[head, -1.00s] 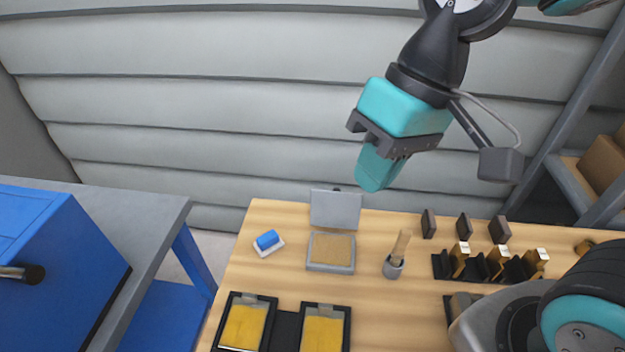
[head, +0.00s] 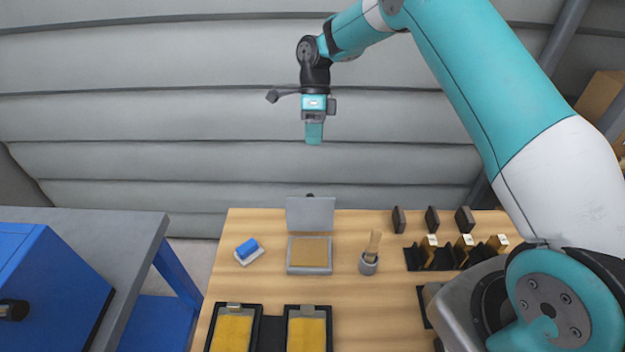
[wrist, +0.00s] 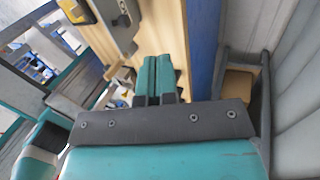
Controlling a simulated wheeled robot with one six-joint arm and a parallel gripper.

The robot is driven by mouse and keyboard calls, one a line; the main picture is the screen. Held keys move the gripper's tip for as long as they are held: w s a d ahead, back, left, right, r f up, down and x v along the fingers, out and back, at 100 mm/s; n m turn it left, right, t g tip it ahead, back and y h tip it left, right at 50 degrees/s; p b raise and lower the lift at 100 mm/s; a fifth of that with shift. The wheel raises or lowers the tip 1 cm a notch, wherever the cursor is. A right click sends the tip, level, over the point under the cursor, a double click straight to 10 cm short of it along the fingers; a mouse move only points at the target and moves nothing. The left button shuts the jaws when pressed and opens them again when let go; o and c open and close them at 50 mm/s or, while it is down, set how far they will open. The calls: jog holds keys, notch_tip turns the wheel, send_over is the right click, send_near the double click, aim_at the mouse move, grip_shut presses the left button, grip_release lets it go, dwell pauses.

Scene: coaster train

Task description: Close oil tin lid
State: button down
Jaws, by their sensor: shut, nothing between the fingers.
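The oil tin (head: 309,269) is a shallow grey square tin with a tan inside, near the back edge of the wooden table in the head view. Its grey lid (head: 310,214) stands raised, roughly upright, at the tin's back side. My gripper (head: 314,141) is high above and behind the lid, pointing down, shut and empty, well apart from it. In the wrist view the teal fingers (wrist: 160,76) lie side by side. A grey piece (wrist: 115,22) at the top of that view may be the tin or its lid; I cannot tell for sure.
The wooden table (head: 250,300) holds a blue block on a white base (head: 248,250) left of the tin and a brush in a grey cup (head: 370,255) right of it. Black trays with yellow pads (head: 232,328) lie in front. A blue cabinet (head: 50,280) stands left.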

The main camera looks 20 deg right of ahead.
aim_at(310, 211)
jog(key=s+a+f+p, duration=0.3)
jog(key=s+f+p, duration=0.2)
jog(key=s+f, duration=0.2)
jog(key=shift+a+f, duration=0.15)
jog(key=shift+f, duration=0.2)
jog(key=shift+r, duration=0.1)
